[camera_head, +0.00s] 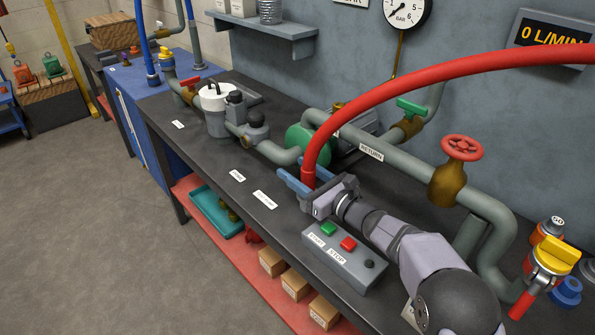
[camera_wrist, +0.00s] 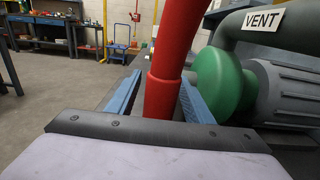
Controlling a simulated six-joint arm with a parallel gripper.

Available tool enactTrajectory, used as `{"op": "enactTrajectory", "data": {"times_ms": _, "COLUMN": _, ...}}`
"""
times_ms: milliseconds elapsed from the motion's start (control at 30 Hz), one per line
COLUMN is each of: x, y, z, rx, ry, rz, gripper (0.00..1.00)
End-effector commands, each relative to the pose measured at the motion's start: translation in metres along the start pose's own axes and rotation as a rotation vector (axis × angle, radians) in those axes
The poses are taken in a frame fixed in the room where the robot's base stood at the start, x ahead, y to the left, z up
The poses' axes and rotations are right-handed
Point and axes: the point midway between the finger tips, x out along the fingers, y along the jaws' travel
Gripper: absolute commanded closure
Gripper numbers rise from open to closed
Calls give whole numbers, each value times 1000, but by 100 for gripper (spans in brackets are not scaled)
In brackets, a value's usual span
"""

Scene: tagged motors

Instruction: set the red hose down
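The red hose (camera_head: 420,86) arcs from the upper right down to my gripper (camera_head: 298,181), which holds its lower end just above the bench, in front of the green pump. In the wrist view, the hose (camera_wrist: 169,68) stands nearly upright between the two blue fingers of my gripper (camera_wrist: 160,97). The fingers lie close on both sides of the hose's thicker end sleeve. The bottom tip of the hose is hidden behind the gripper body. The hose's far end lies beyond the right edge of the head view.
The dark bench (camera_head: 220,165) has free room left of my gripper. A green pump (camera_head: 306,144) and a grey pipe marked RETURN (camera_head: 400,165) stand close behind. A START/STOP box (camera_head: 343,257) sits in front. A yellow-handled valve (camera_head: 552,258) is at the right.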

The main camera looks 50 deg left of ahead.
Motion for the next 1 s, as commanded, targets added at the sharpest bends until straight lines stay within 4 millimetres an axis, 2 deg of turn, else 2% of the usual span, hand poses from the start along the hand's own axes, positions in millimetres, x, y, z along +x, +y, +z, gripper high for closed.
{"op": "enactTrajectory", "data": {"times_ms": 267, "x": 0, "y": 0, "z": 4, "rx": 0, "ry": 0, "rz": 0, "gripper": 53}}
{"op": "enactTrajectory", "data": {"times_ms": 367, "x": -6, "y": -1, "z": 3, "rx": 0, "ry": 0, "rz": -1, "gripper": 53}}
{"op": "enactTrajectory", "data": {"times_ms": 800, "x": -57, "y": -1, "z": 2, "rx": 0, "ry": -1, "rz": -2, "gripper": 53}}
{"op": "enactTrajectory", "data": {"times_ms": 1000, "x": -72, "y": 0, "z": 2, "rx": 0, "ry": 0, "rz": -1, "gripper": 53}}
